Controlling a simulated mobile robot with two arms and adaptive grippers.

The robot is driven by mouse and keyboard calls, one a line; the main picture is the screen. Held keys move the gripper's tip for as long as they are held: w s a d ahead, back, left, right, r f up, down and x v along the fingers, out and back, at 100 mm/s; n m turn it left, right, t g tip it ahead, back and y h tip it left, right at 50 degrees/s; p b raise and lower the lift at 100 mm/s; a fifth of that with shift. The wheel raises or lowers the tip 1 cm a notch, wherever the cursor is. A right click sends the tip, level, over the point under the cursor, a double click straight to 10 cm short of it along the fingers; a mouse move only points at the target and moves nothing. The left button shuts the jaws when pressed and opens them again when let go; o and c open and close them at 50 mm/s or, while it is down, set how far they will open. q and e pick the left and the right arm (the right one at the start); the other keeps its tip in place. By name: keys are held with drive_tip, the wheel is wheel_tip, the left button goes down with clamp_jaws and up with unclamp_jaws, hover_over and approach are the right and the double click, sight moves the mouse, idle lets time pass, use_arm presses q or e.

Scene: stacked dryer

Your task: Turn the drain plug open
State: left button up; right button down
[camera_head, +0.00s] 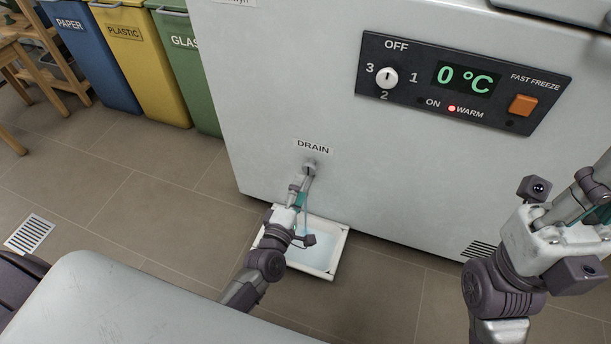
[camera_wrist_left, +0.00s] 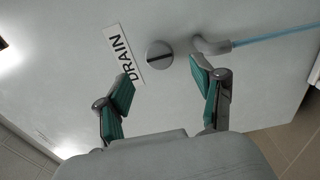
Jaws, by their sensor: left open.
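The drain plug (camera_wrist_left: 159,54) is a round grey disc with a dark slot, set in the white freezer wall beside the DRAIN label (camera_wrist_left: 123,58). In the wrist view the slot points roughly towards the grey spout (camera_wrist_left: 210,45). A blue stream (camera_wrist_left: 272,34) runs from the spout. In the head view the plug (camera_head: 309,166) sits just under the label, partly hidden by my left gripper (camera_head: 304,182). The left gripper's green-padded fingers (camera_wrist_left: 165,96) are apart, with the plug in line with the gap and nothing between them. My right gripper (camera_head: 593,203) is at the right edge, its fingertips unclear.
A white tray (camera_head: 338,240) with pale blue water stands on the tiled floor below the drain. The control panel (camera_head: 460,82) is above right. Blue, yellow and green bins (camera_head: 120,55) stand at the left. A floor grate (camera_head: 30,234) lies at the far left.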

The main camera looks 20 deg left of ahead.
use_arm(q)
drive_tip(key=s, duration=0.6)
drive_tip(key=shift+a, duration=0.1)
